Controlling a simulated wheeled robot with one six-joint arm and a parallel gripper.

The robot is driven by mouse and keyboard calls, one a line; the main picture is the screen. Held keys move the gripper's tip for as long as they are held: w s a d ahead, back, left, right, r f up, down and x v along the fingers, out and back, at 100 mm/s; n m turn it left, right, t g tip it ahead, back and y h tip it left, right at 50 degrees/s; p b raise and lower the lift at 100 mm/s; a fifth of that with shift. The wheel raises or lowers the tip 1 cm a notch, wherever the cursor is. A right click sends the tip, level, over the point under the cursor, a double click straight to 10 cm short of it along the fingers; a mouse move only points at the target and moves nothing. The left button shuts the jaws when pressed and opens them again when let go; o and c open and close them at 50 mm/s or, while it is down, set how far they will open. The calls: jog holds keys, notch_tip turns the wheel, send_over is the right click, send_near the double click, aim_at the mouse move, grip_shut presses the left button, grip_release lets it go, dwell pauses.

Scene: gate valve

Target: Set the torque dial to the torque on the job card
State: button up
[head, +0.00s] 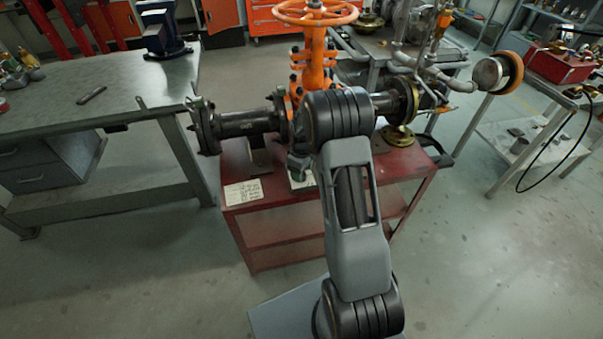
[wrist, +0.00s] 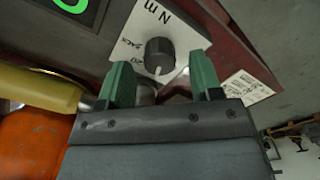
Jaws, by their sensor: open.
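The torque dial (wrist: 160,52) is a dark round knob on a white plate (wrist: 132,48) marked "N m". Its white pointer mark faces the bottom of the wrist view, towards my gripper. Small numerals beside it are too small to read surely. My gripper (wrist: 159,62) has green fingers, open, one on either side of the dial in the picture; I see no contact. In the head view my arm hides the dial. A printed white card (head: 243,192), likely the job card, lies on the red cart; it also shows in the wrist view (wrist: 246,88). Its text is unreadable.
The red cart (head: 285,262) carries an orange gate valve (head: 313,65) with flanged pipes. A yellow cylinder (wrist: 40,88) is close left of my gripper. A workbench (head: 80,88) stands left.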

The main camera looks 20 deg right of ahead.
notch_tip(320, 180, up, 12)
jog(key=shift+r+p, duration=0.2)
jog(key=shift+p, duration=0.15)
dwell(0.5)
